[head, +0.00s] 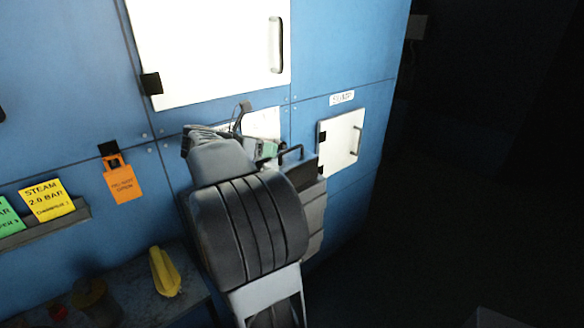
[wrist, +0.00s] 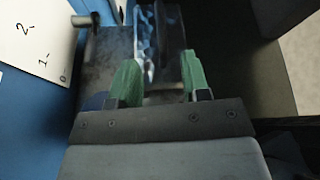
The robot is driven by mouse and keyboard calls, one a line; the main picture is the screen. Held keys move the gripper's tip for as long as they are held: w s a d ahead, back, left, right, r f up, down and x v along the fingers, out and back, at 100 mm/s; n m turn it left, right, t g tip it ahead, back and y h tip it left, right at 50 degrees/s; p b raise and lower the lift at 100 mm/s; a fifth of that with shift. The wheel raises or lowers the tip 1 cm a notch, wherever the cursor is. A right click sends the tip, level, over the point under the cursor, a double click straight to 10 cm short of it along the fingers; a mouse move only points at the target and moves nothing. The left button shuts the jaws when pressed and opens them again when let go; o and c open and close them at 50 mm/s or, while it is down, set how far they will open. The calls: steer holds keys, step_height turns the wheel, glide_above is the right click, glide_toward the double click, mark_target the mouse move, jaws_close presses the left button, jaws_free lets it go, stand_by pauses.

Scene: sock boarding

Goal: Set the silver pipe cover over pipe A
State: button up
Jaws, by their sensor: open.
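My gripper (wrist: 160,78) shows in the wrist view with its two green fingers apart, and I see nothing held between them. In the head view, my gripper (head: 267,150) is mostly hidden behind my own arm, in front of the blue wall by a dark box with a handle. Beyond the fingers in the wrist view is a dark grey metal box (wrist: 105,60) with something shiny and bluish inside. I cannot make out a silver pipe cover or a pipe marked A in either view.
The blue wall (head: 75,100) has a large white door (head: 205,50) and a small white door (head: 340,138). An orange tag (head: 122,183) hangs left of my arm. A yellow card (head: 47,200) stands on a ledge. A yellow object (head: 164,272) lies on a dark bench. The right side is dark.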

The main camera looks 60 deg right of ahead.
mark_target(291, 165)
steer(key=shift+p+x, duration=0.7)
steer(key=shift+x, duration=3.55)
steer(key=shift+s, duration=0.1)
steer(key=shift+c, duration=0.4)
jaws_close()
